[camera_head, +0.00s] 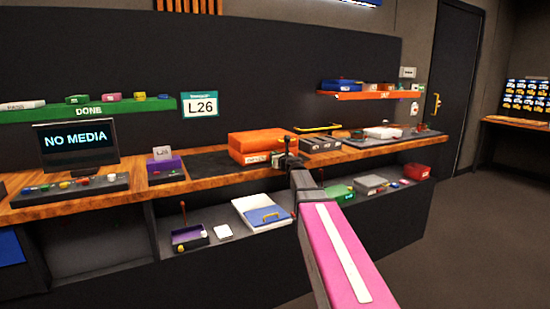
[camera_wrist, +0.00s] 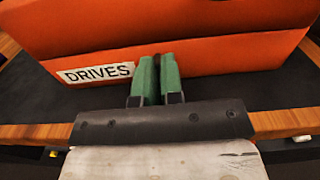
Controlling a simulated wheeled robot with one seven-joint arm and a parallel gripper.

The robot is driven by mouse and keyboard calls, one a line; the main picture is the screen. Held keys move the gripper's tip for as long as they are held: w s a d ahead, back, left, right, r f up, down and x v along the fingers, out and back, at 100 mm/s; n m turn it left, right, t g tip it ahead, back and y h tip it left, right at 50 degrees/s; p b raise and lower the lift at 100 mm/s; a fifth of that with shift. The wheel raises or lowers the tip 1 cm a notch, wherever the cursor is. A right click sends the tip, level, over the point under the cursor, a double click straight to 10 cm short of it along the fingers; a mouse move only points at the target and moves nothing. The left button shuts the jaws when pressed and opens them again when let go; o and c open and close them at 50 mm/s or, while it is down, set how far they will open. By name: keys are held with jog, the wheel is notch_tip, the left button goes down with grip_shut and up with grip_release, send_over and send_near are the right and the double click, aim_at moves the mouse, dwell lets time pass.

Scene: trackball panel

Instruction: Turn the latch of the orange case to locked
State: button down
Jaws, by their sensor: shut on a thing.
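The orange case (camera_head: 262,143) sits on the wooden bench in the head view, at the right end of a dark mat. It fills the upper part of the wrist view (camera_wrist: 215,50), where its front carries a white "DRIVES" label (camera_wrist: 97,73). My gripper (camera_wrist: 160,66) has its green fingers close together against the front of the case, just right of the label. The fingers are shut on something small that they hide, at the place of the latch. The latch's position cannot be made out. In the head view my gripper (camera_head: 284,160) is at the case's front right.
A dark tray with a yellow handle (camera_head: 319,128) stands right of the case. A monitor (camera_head: 75,145) and purple box (camera_head: 165,168) stand to the left. Lower shelves hold a white and blue binder (camera_head: 263,213) and boxes. The dark mat (camera_head: 210,162) left of the case is clear.

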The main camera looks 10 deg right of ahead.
jog(key=shift+a+n, duration=0.15)
jog(key=shift+n, duration=1.15)
jog(key=c, duration=1.3)
grip_release()
jog(key=shift+o, duration=0.2)
jog(key=shift+s, duration=0.1)
jog(key=v, duration=1)
jog(key=shift+s, duration=0.3)
